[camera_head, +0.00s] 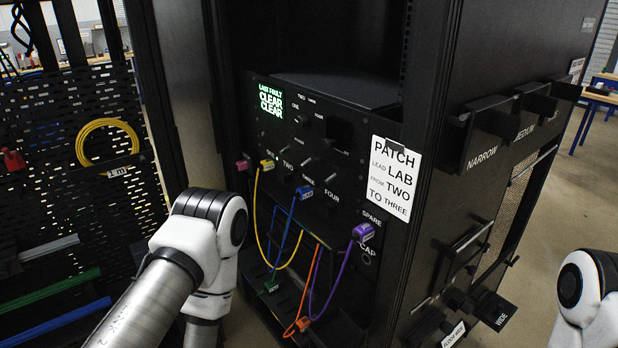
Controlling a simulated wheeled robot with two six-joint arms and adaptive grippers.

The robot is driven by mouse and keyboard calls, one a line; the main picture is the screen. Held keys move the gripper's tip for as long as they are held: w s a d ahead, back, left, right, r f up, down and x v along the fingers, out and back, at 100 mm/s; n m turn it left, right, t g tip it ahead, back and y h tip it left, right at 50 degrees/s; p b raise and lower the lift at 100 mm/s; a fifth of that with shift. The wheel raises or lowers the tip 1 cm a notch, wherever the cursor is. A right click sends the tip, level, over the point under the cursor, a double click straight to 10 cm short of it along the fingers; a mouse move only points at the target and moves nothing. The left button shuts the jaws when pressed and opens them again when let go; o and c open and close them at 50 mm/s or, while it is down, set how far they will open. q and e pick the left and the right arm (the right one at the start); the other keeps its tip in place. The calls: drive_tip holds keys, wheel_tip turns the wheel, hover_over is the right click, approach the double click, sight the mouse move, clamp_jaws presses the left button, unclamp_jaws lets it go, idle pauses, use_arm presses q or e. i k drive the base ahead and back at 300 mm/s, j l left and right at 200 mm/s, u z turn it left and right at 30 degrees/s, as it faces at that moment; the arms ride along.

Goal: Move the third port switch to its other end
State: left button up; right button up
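The patch panel (325,116) is a black unit in the rack, with a green lit "LAB FAULT CLEAR CLEAR" display (270,101). Port labels ONE, TWO, THREE and FOUR run down to the right across its face. Small levers stand among them; one (306,161) is just above the THREE label (307,178) and seems to be the third port switch. Its exact position is too small to tell. A blue plug (305,192) sits below that label. My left arm stands left of the panel and my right arm is at the lower right edge; neither gripper shows.
Yellow, blue, orange and purple cables hang below the panel; the purple plug (362,232) is near SPARE. A white note (394,178) is at the panel's right. Black holders (497,121) stick out from the rack's side. A yellow coil (108,146) hangs on the left pegboard.

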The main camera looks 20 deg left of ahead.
sight(306, 162)
drive_tip(key=i+j+z, duration=0.25)
drive_tip(key=j, duration=0.55)
drive_tip(key=i+j+z, duration=0.1)
drive_tip(key=j+z, duration=0.15)
drive_tip(key=j, duration=0.6)
drive_tip(key=j+z, duration=0.25)
drive_tip(key=j, duration=0.6)
drive_tip(key=k+u, duration=0.1)
drive_tip(key=k+l, duration=0.05)
